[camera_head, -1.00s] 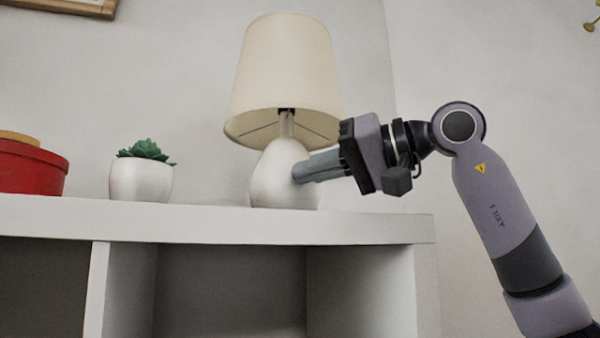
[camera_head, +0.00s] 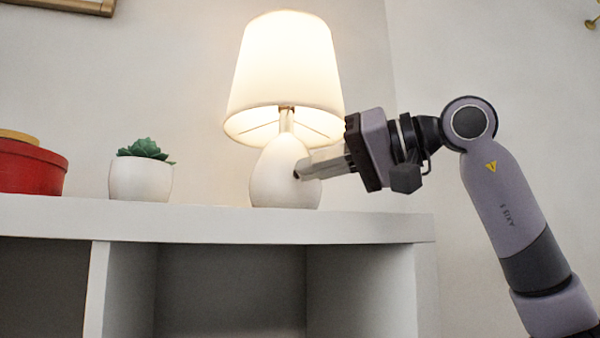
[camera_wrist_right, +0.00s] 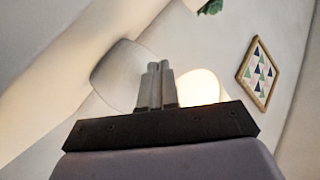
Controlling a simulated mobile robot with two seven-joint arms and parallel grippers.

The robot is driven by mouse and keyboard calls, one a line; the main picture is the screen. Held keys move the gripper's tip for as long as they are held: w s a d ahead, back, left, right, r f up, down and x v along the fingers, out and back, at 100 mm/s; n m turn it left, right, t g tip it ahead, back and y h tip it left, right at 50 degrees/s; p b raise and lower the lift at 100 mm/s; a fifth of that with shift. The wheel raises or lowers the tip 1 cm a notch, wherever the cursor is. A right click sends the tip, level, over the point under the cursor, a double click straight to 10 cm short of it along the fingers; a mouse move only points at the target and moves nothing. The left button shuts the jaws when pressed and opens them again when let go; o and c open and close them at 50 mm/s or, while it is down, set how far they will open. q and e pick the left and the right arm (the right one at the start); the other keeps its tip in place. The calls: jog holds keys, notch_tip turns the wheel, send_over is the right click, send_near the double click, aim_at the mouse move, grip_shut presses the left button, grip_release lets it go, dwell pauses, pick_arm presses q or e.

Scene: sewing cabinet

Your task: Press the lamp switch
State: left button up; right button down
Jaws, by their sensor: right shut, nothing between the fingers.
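The table lamp (camera_head: 283,70) stands upright on top of the white shelf unit, with a pale shade and a rounded white base (camera_head: 272,178). Its shade is glowing, so it is lit. My right gripper (camera_head: 299,174) is shut and empty, its fingertips at the right side of the lamp base. A small dark spot shows at the tips; I cannot tell whether it is the switch or whether the fingers touch it. The shut fingers also show in the right wrist view (camera_wrist_right: 157,70), beside a bright glowing shape. My left gripper is not in view.
A white pot with a green succulent (camera_head: 141,180) and a red round box (camera_head: 32,170) stand left of the lamp on the white shelf unit (camera_head: 215,222). A framed picture (camera_wrist_right: 258,73) hangs on the wall in the wrist view.

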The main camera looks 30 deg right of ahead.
jog(key=s, duration=0.2)
jog(key=s+a, duration=0.1)
jog(key=s, duration=0.2)
jog(key=shift+s+a, duration=0.15)
jog(key=shift+s, duration=0.05)
dwell(0.5)
